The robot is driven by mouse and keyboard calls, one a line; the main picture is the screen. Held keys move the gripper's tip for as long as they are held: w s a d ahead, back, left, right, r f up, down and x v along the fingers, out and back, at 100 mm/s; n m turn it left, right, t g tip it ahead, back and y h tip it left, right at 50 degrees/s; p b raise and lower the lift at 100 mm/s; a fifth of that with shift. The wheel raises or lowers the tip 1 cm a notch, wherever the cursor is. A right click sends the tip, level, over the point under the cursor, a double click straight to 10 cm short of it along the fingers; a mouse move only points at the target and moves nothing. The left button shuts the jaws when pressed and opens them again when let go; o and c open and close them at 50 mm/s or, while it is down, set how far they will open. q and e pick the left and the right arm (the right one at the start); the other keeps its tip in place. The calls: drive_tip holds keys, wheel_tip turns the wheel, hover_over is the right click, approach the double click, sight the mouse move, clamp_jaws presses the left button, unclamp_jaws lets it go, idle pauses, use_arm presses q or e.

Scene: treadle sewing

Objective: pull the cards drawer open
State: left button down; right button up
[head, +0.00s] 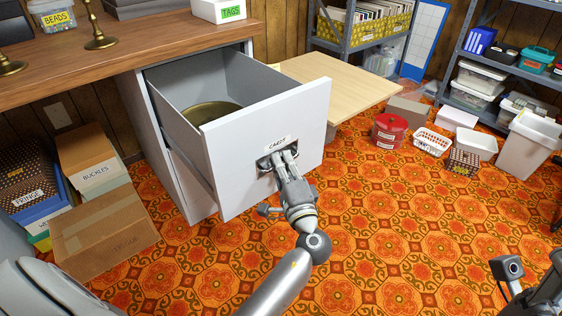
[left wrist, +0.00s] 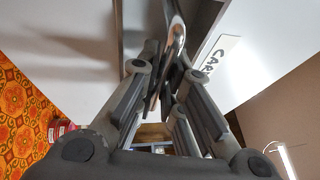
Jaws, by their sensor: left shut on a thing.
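The cards drawer (head: 301,112) is a light grey drawer standing well out of the cabinet (head: 190,189) under the wooden counter. A white label (head: 278,143) reading like "CARDS" is above its handle; part of it also shows in the left wrist view (left wrist: 217,53). A round brass-coloured thing (head: 208,112) lies inside the drawer. My left gripper (head: 284,158) is at the drawer front, shut on the handle. In the left wrist view, the shiny metal handle (left wrist: 174,40) runs between the fingers.
A pale wooden board (head: 345,84) is just behind and right of the drawer. Cardboard boxes (head: 105,230) stand on the floor left of the cabinet. Baskets and bins (head: 432,143) stand at right before the shelves. The patterned carpet (head: 400,235) in front is clear.

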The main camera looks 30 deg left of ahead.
use_arm(q)
drive_tip(key=c, duration=1.8)
unclamp_jaws()
drive_tip(key=shift+c, duration=0.2)
drive_tip(key=v, duration=1.2)
